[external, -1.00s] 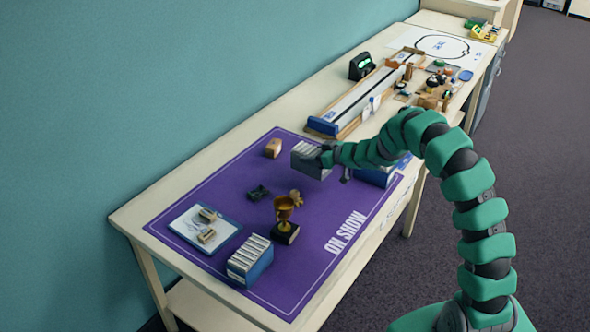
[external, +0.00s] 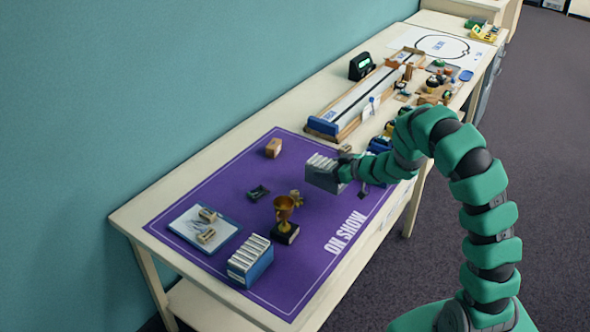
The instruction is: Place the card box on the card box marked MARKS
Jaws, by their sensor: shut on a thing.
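A grey card box (external: 321,179) with white cards standing in it is in my gripper (external: 342,170). My gripper is shut on its right side and holds it over the right part of the purple mat; the gap below it is hard to judge. A blue card box (external: 257,264) with white cards stands at the mat's front left. Another blue thing (external: 376,182), perhaps a card box, is mostly hidden behind my arm at the mat's right end. I cannot read the mark MARKS on either.
A gold trophy (external: 284,214) on a dark base stands mid-mat, near a small dark tray (external: 258,191). A brown block (external: 273,147) is at the back, a board with small parts (external: 190,232) at the left. A wooden track (external: 352,108) lies beyond the mat (external: 205,186).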

